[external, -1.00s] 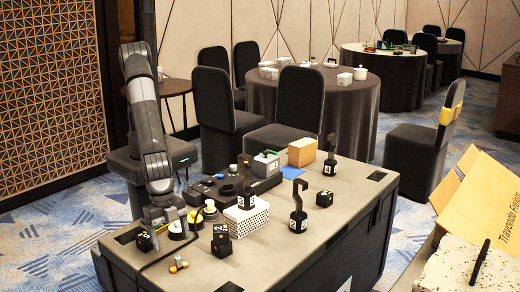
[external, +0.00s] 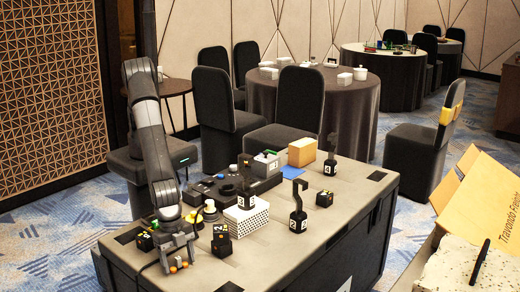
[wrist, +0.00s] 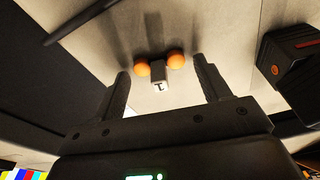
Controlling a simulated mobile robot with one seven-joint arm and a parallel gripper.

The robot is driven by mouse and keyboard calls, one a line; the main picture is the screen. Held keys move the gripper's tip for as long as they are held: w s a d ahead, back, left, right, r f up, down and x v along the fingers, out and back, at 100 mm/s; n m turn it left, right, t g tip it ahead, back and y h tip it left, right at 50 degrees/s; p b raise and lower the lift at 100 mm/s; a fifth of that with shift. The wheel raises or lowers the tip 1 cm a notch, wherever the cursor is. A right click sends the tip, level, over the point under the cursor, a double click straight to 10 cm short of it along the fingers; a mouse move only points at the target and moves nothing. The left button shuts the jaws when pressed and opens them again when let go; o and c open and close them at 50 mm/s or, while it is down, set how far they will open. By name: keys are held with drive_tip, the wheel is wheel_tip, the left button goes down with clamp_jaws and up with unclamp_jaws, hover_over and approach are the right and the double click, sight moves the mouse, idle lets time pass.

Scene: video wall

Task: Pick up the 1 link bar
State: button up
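The 1 link bar is a small piece with two orange balls and a pale block (wrist: 161,86) marked 1. It lies on the table top, and its orange balls show low in the external view (external: 172,269). My gripper (external: 178,263) is right above and around it, pointing down. In the wrist view my gripper (wrist: 162,70) is open, with one finger to the left and one to the right of the bar. There is a gap between the bar and each finger. The fingers partly hide the bar in the external view.
A black cube (external: 145,240) stands close left of my gripper, and another black cube (external: 221,241) stands to its right. A dark cable or rod (wrist: 85,20) lies nearby. A white perforated box (external: 246,219) and black hooks (external: 298,208) stand farther right. The front right table top is clear.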

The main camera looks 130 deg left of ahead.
drive_tip(key=c, duration=0.9)
drive_tip(key=shift+r, duration=0.2)
drive_tip(key=shift+c, duration=0.2)
